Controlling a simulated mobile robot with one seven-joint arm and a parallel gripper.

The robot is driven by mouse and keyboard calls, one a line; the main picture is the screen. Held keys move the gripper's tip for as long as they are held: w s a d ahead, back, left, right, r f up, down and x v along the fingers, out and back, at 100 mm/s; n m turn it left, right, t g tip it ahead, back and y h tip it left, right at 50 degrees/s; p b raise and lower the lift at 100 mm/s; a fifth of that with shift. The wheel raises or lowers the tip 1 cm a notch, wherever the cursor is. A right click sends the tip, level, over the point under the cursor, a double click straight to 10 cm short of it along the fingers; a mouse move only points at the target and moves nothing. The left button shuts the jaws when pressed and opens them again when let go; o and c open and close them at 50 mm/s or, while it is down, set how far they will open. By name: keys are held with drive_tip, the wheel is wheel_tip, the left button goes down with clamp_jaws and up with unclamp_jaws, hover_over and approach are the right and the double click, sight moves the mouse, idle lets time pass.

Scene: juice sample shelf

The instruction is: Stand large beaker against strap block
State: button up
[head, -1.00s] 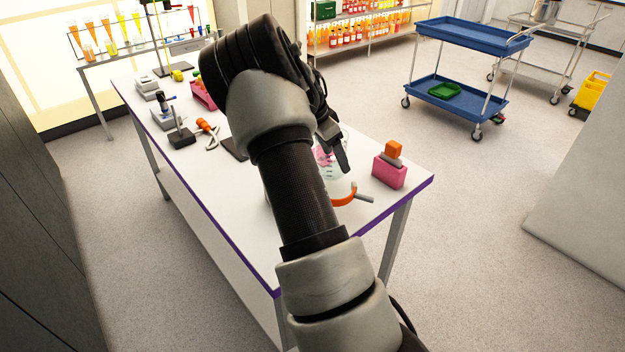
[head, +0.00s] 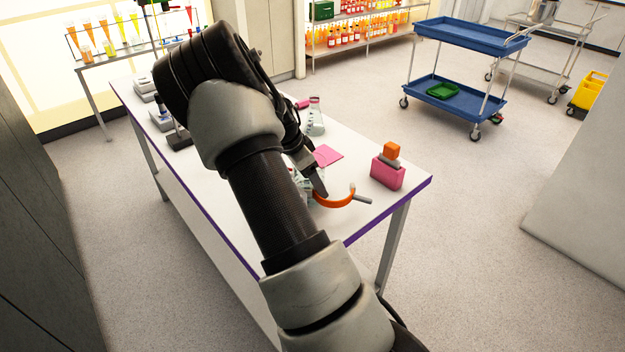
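The large beaker (head: 306,198), clear glass, shows only in part behind my arm and gripper, near the front of the white table. My gripper (head: 317,185) is at the beaker, one dark finger along its right side; the other finger is hidden. The beaker has moved along with the gripper, so it appears held. An orange curved strap (head: 338,202) with a grey bar (head: 362,199) lies just right of the beaker; contact cannot be told. A pink block (head: 387,173) with grey and orange pieces on top stands near the right corner. I cannot tell which is the strap block.
A flat pink square (head: 327,155) lies on the table (head: 352,152) behind the gripper, with a glass flask (head: 316,117) farther back. My arm hides much of the table's middle. A blue cart (head: 470,36) stands apart on the floor.

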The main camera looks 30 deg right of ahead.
drive_tip(key=shift+f, duration=0.2)
drive_tip(key=o, duration=1.3)
drive_tip(key=shift+r, duration=0.15)
